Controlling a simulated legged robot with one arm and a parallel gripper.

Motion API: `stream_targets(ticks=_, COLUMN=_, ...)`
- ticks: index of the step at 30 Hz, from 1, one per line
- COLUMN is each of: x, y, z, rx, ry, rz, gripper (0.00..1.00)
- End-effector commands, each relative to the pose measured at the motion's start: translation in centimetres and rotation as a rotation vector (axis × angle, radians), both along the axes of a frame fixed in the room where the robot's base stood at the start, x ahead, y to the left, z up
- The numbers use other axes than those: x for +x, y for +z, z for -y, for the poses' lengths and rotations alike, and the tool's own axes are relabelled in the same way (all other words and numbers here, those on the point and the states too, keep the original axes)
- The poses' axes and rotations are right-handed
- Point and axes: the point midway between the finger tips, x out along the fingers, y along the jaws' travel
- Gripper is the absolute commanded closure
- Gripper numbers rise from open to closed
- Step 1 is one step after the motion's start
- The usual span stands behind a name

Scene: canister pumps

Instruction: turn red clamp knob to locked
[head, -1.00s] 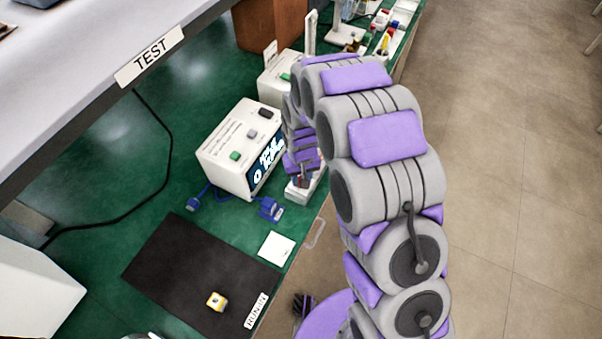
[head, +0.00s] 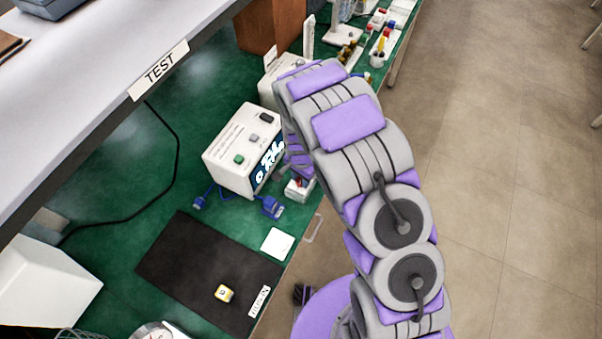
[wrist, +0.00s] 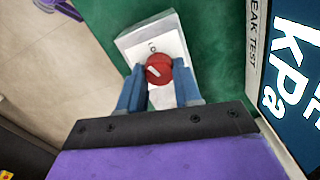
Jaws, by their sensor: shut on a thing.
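The red clamp knob (wrist: 159,69) sits on a white block (wrist: 135,40) in the wrist view, with a pale pointer mark slanting across its face. My gripper (wrist: 160,82) has its two blue fingers on either side of the knob and is shut on it. In the head view the white block (head: 297,192) stands at the bench's front edge, right of the white test box (head: 229,155). There my arm hides most of the gripper, and only a little red shows. I cannot read which marking the pointer faces.
The test box's display (wrist: 290,85) is close to the right of my gripper. A blue connector (head: 271,207) and a white card (head: 277,244) lie nearby. A shelf marked TEST (head: 100,75) overhangs the left.

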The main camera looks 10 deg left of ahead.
Motion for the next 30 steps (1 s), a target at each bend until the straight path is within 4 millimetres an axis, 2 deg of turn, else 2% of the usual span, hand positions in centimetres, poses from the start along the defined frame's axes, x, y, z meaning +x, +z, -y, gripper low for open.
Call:
stream_targets(ticks=6, x=-0.07, y=0.17, z=-0.07, rx=-0.001, ry=-0.177, rz=-0.001, gripper=0.97)
stream_targets(ticks=15, x=0.00, y=0.15, z=-0.09, rx=0.001, ry=-0.343, rz=0.001, gripper=0.97)
stream_targets(ticks=30, x=0.06, y=0.12, z=-0.15, rx=0.003, ry=-0.412, rz=0.004, gripper=0.97)
